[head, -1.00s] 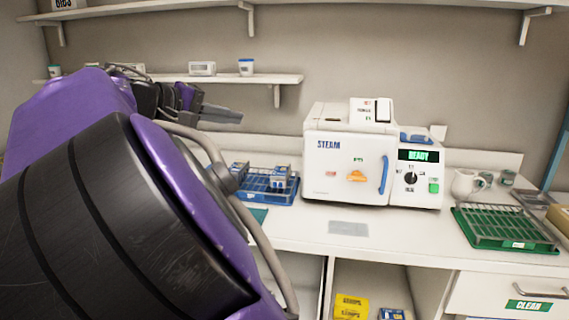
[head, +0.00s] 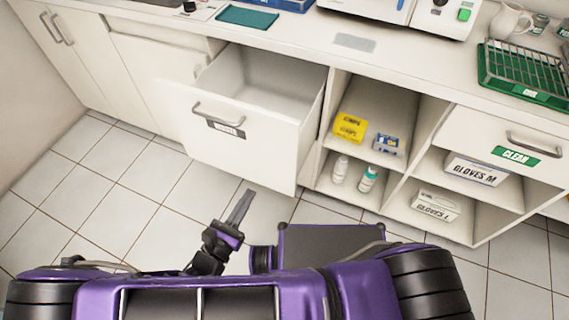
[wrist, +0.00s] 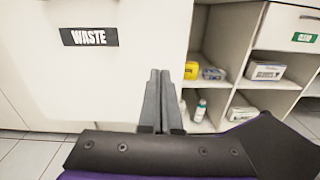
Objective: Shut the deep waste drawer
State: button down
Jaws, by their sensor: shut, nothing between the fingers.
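The deep waste drawer (head: 240,122) is pulled out from the counter in the head view, and its inside looks empty. Its tall white front has a bar handle (head: 219,119) above a dark label. In the wrist view the drawer front (wrist: 130,60) with its "WASTE" label (wrist: 89,37) fills the upper left. My gripper (head: 241,207) is in front of and below the drawer front in the head view, shut and empty. In the wrist view its fingertips (wrist: 158,75) are together near the right part of the front; whether they touch it I cannot tell.
Right of the drawer are open shelves with a yellow box (head: 350,127), bottles (head: 368,179) and glove boxes (head: 475,168). A closed "CLEAN" drawer (head: 505,140) is further right. A green rack (head: 525,72) stands on the counter. The tiled floor (head: 120,200) at left is clear.

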jog(key=d, duration=0.1)
jog(key=n+b, duration=0.1)
send_near(280, 154)
jog(key=shift+y, duration=0.3)
jog(key=x, duration=0.7)
jog(key=shift+s+d+r, duration=0.1)
jog(key=shift+r, duration=0.05)
